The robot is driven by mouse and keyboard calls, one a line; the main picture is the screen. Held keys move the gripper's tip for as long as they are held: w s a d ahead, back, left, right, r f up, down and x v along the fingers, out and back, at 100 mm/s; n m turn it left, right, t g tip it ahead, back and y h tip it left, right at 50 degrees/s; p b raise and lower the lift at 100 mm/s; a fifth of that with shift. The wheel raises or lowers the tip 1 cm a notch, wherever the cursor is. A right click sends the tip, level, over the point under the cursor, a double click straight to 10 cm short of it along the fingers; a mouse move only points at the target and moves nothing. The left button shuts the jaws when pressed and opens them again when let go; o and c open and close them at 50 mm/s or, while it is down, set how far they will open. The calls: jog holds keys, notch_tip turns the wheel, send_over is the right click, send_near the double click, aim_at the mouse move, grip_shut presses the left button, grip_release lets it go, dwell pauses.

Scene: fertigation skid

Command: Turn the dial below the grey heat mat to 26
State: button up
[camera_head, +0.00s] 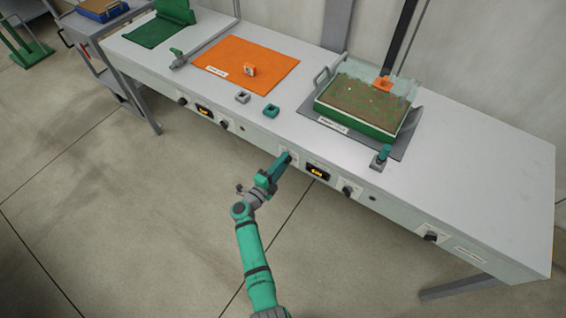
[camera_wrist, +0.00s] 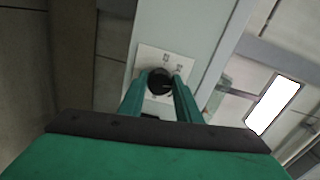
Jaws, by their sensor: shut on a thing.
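The grey heat mat (camera_head: 403,140) lies on the bench top under a green tray. On the bench's front panel below it, an orange-lit display (camera_head: 317,171) shows characters too small to read. My gripper (camera_head: 286,158) is at the panel just left of this display. In the wrist view my gripper (camera_wrist: 160,83) has its two green fingers around a round black dial (camera_wrist: 159,79) on a pale marked plate (camera_wrist: 148,54), shut on it. The dial's setting cannot be read. Another black dial (camera_head: 348,190) sits right of the display.
The green tray (camera_head: 357,128) holds soil. An orange mat (camera_head: 245,62) and a green mat (camera_head: 150,32) lie further left. More panel dials show at left (camera_head: 224,124) and far right (camera_head: 430,236). The floor in front is clear.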

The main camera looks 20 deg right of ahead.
jog(key=shift+s+d+f+m, duration=0.1)
jog(key=shift+m, duration=0.5)
jog(key=o, duration=1.1)
jog(key=shift+c, duration=0.2)
jog(key=v, duration=1.1)
